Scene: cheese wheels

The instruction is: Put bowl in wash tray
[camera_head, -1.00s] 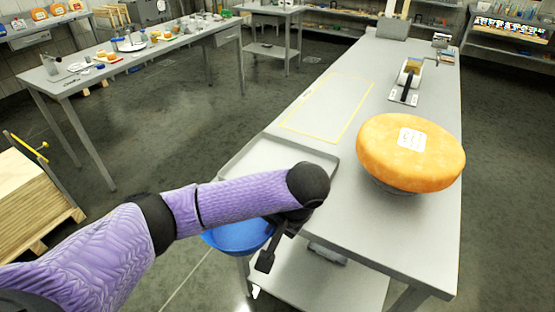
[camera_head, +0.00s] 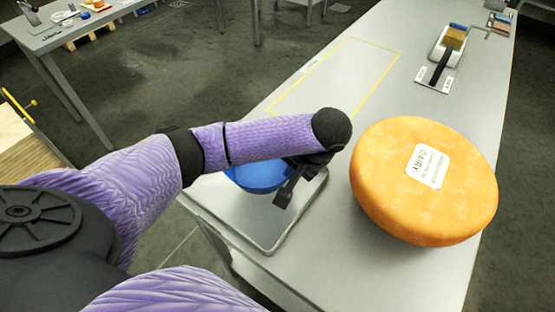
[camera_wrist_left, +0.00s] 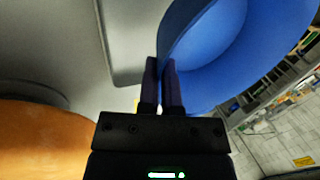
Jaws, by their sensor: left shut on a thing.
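A blue bowl (camera_head: 255,178) hangs from my left gripper (camera_head: 287,188), partly hidden under my purple arm. In the left wrist view the two dark fingers (camera_wrist_left: 161,82) are closed on the rim of the bowl (camera_wrist_left: 222,50). The wash tray (camera_head: 255,225) is a flat grey tray with a low rim at the left side of the table. In the head view the bowl overlaps the tray's area. I cannot tell how high the bowl is above it. My right gripper is not in view.
A large orange cheese wheel (camera_head: 425,180) stands on the grey table (camera_head: 360,275), right of the tray. A yellow outlined rectangle (camera_head: 335,80) beyond the tray is empty. A holder with a black handle (camera_head: 440,65) lies farther back.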

